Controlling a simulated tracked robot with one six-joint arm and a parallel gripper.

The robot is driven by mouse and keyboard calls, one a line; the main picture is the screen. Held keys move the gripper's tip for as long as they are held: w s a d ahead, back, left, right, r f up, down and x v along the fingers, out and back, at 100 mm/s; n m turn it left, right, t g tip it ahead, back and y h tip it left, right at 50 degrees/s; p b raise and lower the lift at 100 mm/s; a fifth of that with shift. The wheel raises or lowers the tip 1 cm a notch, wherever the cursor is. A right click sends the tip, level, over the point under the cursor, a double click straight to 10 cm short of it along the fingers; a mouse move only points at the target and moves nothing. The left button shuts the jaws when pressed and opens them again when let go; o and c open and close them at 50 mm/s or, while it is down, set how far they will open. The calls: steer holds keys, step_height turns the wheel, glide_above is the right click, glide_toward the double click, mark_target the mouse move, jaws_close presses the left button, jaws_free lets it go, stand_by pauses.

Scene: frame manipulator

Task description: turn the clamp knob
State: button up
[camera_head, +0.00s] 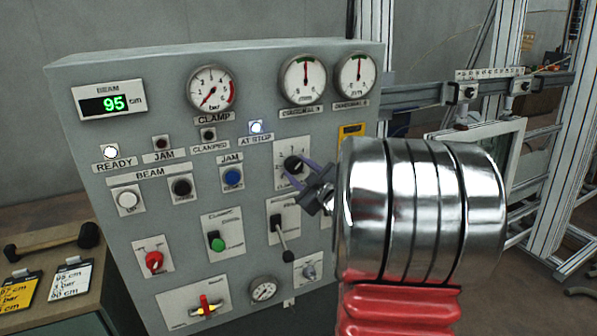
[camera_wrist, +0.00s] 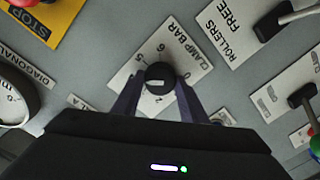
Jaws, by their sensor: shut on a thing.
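The clamp knob (camera_head: 293,164) is a small black round knob on a white scale plate (camera_head: 297,145), on the grey panel's right part. In the wrist view, the knob (camera_wrist: 159,77) sits on a tilted plate marked CLAMP BAR (camera_wrist: 185,58) with numbers around it. My gripper (camera_head: 300,173) reaches the knob from the front right. In the wrist view, my gripper's (camera_wrist: 158,84) two dark fingers stand on either side of the knob, shut on it. A white mark shows on the knob's face. The fingers cover the lower part of the plate.
The panel (camera_head: 75,147) has a clamp gauge (camera_head: 211,88) with its needle low, and a display (camera_head: 112,102) reading 95 cm. READY (camera_head: 111,152) and AT STOP (camera_head: 256,127) lamps are lit. A lever (camera_head: 281,233) stands just below the knob, close to my gripper.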

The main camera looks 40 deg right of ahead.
steer(key=shift+w+a, duration=0.1)
steer(key=shift+a, duration=0.1)
steer(key=o, duration=1)
steer(key=shift+d, duration=0.1)
steer(key=shift+o, duration=0.2)
steer(key=v, duration=1.3)
steer(key=shift+s, duration=0.4)
steer(key=shift+f, duration=0.1)
